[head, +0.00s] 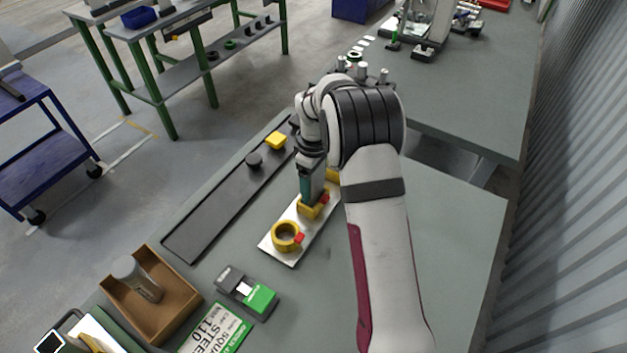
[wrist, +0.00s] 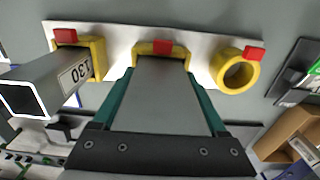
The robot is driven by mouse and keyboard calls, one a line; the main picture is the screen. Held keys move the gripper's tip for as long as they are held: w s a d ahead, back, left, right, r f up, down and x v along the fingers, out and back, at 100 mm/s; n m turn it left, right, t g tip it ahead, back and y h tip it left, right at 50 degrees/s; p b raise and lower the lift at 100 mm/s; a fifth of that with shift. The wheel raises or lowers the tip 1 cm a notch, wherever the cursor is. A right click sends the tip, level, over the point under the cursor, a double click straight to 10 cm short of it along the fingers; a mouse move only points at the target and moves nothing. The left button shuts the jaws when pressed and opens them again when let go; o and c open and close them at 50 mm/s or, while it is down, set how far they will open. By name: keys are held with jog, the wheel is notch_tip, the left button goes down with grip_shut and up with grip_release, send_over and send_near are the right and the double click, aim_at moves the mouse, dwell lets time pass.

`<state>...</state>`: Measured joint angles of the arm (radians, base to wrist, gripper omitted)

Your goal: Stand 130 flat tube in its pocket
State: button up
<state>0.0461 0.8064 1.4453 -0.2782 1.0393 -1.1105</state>
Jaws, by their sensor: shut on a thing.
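A pale plate (head: 290,254) on the table carries yellow pockets with red tabs. My gripper (head: 309,196) points down over the middle pocket (head: 310,211). In the wrist view its teal jaws (wrist: 165,92) are shut on a plain grey flat tube (wrist: 160,95). The tube's far end meets the middle pocket (wrist: 178,48); how deep it sits I cannot tell. A grey square tube marked 130 (wrist: 48,82) stands in the left pocket (wrist: 99,56). The round pocket (wrist: 240,73) is empty; it is nearest in the head view (head: 287,237).
A dark rail (head: 215,220) lies left of the plate, with a black round piece (head: 254,160) and a yellow block (head: 276,141). A brown open box (head: 180,304) holding a grey cylinder and a green-black block (head: 247,291) are nearer. The table right of my arm is clear.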

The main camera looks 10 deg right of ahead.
jog(key=shift+f, duration=0.75)
jog(key=o, duration=1.5)
jog(key=shift+c, duration=0.2)
notch_tip(320, 180, up, 16)
jog(key=shift+f, duration=0.15)
